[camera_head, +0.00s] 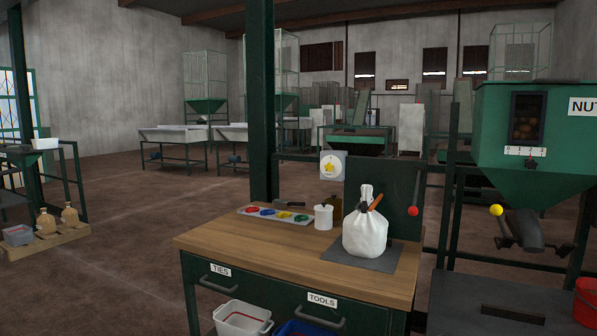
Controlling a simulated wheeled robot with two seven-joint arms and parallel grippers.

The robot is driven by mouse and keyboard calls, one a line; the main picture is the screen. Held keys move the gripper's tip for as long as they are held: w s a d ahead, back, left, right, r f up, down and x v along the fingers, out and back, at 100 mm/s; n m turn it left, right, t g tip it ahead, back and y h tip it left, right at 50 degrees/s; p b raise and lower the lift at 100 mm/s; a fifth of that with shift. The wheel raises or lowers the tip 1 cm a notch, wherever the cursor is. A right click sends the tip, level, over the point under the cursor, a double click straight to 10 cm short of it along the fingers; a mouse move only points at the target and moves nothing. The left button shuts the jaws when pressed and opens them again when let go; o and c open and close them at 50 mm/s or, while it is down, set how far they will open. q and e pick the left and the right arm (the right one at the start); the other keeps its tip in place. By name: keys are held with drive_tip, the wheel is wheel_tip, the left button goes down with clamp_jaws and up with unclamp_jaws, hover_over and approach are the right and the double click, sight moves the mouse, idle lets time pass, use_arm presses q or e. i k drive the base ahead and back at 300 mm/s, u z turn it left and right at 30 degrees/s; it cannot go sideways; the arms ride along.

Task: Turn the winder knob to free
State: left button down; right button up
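A white plate (342,158) is fixed upright behind the workbench, beside a dark green panel. On it is a small yellow knob (329,168) on a pale round dial, which looks like the winder knob. Its markings are too small to read, so I cannot tell which setting it points to. A lever with a red ball (413,211) stands at the panel's right side. A yellow ball (496,210) ends another lever under the green hopper. Neither of my grippers is in view.
The wooden workbench (215,240) holds a tied white bag (365,235) on a dark mat, a white pot (323,217) and a tray of coloured pieces (272,217). A green post (262,100) rises behind it. The green hopper (490,140) stands right. The floor at left is largely clear.

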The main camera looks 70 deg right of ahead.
sight(328, 167)
drive_tip(key=z, duration=0.25)
drive_tip(key=i, duration=1.75)
drive_tip(key=z, duration=0.65)
